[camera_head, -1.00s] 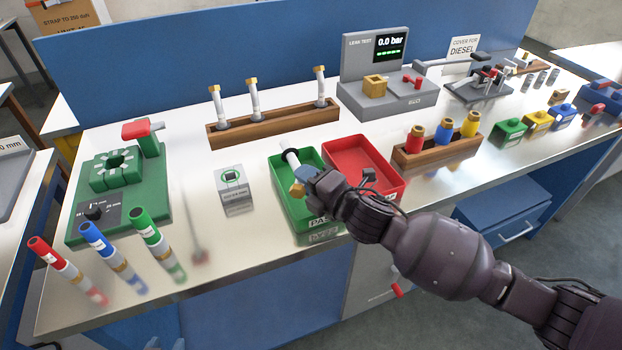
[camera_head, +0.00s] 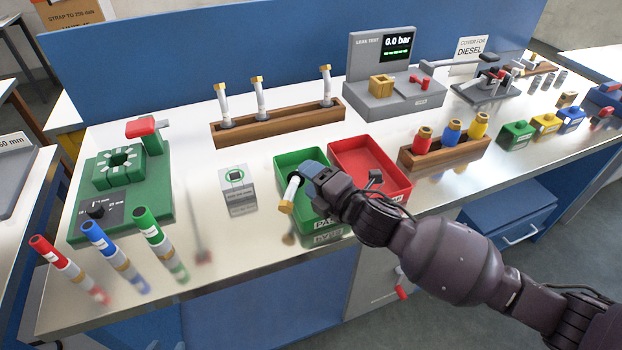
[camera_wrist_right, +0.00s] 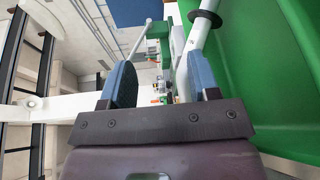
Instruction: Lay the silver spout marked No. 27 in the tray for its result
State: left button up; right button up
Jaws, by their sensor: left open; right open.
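A silver spout with a brass end (camera_head: 291,190) is tilted at the left wall of the green tray (camera_head: 317,222); whether it rests on the rim or inside is unclear. Its number cannot be read. My right gripper (camera_head: 312,170) is over the green tray, beside the spout. In the right wrist view its blue fingers (camera_wrist_right: 160,80) are apart. There a silver tube with a dark ring (camera_wrist_right: 198,38) passes close by the right finger, next to the green tray wall (camera_wrist_right: 245,70). My left gripper is out of view.
A red tray (camera_head: 370,168) adjoins the green one. A wooden rack (camera_head: 285,123) with several silver spouts stands behind. A wooden holder with coloured pieces (camera_head: 445,152) is to the right.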

jog(key=shift+g, duration=0.3)
jog(key=f, duration=0.1)
jog(key=s+d+f, duration=0.1)
jog(key=f, duration=0.1)
jog(key=shift+s+d+f, duration=0.15)
jog(key=shift+s+f, duration=0.1)
jog(key=shift+s, duration=0.15)
jog(key=s+d+r, duration=0.1)
jog(key=s, duration=0.1)
jog(key=s+d+r, duration=0.1)
jog(key=s+d, duration=0.1)
jog(key=s+d+r+p, duration=0.1)
jog(key=s+d+r, duration=0.1)
jog(key=shift+s+d, duration=0.1)
jog(key=shift+d, duration=0.1)
pick_arm(q)
jog(key=shift+d+r, duration=0.1)
jog(key=shift+r, duration=0.3)
pick_arm(e)
jog(key=shift+s+d+r, duration=0.1)
jog(key=shift+s+r, duration=0.1)
jog(key=shift+r, duration=0.1)
pick_arm(q)
jog(key=shift+w+r, duration=0.15)
jog(key=shift+w, duration=0.2)
pick_arm(e)
jog(key=shift+r, duration=0.1)
